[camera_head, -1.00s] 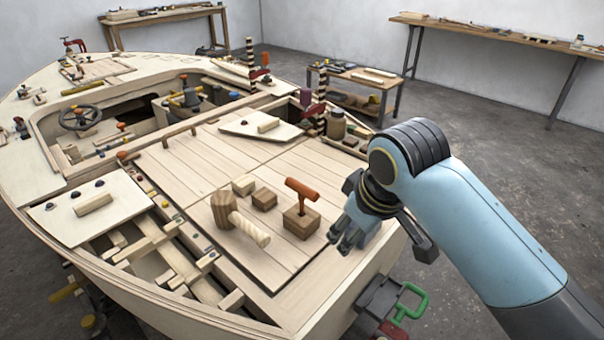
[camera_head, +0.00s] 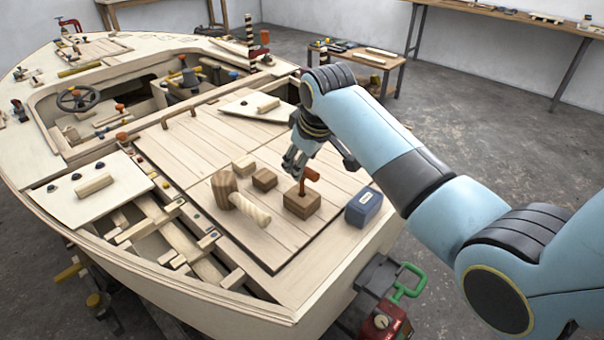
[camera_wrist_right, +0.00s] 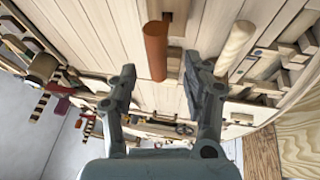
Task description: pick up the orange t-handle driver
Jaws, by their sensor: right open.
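The orange t-handle driver (camera_head: 303,183) stands upright in a small wooden block (camera_head: 301,206) on the plywood deck. Its crossbar is partly hidden behind my right gripper (camera_head: 293,163), which hangs at the handle from above and behind. In the right wrist view the orange bar (camera_wrist_right: 155,50) lies between the two spread fingers of my right gripper (camera_wrist_right: 158,76), with its near end level with the fingertips. The gripper is open, and I see a gap on each side of the bar. My left gripper is not in view.
A wooden mallet (camera_head: 226,190) lies left of the block; its pale handle (camera_wrist_right: 236,48) shows close to one finger in the wrist view. Small wooden blocks (camera_head: 264,179) sit behind. A blue box (camera_head: 364,207) stands to the right. The deck in front is clear.

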